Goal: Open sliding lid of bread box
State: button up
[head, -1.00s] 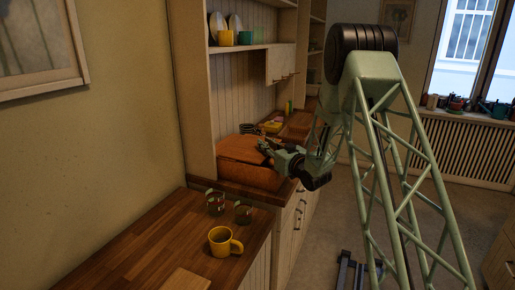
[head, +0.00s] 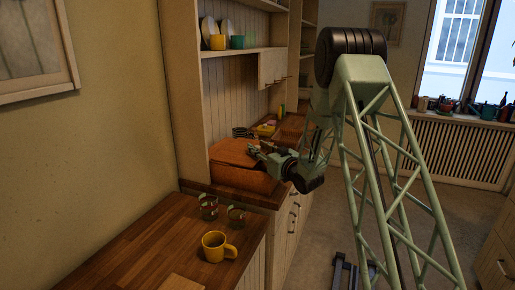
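The bread box (head: 240,177) is a reddish-brown wooden box on the counter inside the cabinet niche. Its lighter orange-brown sloped lid (head: 232,152) shows on top, and it looks to cover the box. My gripper (head: 258,154) is at the lid's right side, reaching in from the right, with its fingers close to or touching the lid. The fingers are small and dark here, so I cannot tell whether they are open or shut. My wrist hides part of the box's right end.
A yellow mug (head: 214,246) and two glasses (head: 208,207) stand on the near counter. Shelves with plates and cups (head: 237,42) are above the box. A small wall cabinet (head: 272,67) hangs above and right of it. Open floor lies to the right.

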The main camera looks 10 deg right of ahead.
jog(key=v, duration=1.1)
jog(key=shift+s, duration=0.35)
jog(key=shift+d+r, duration=0.1)
jog(key=shift+r, duration=0.05)
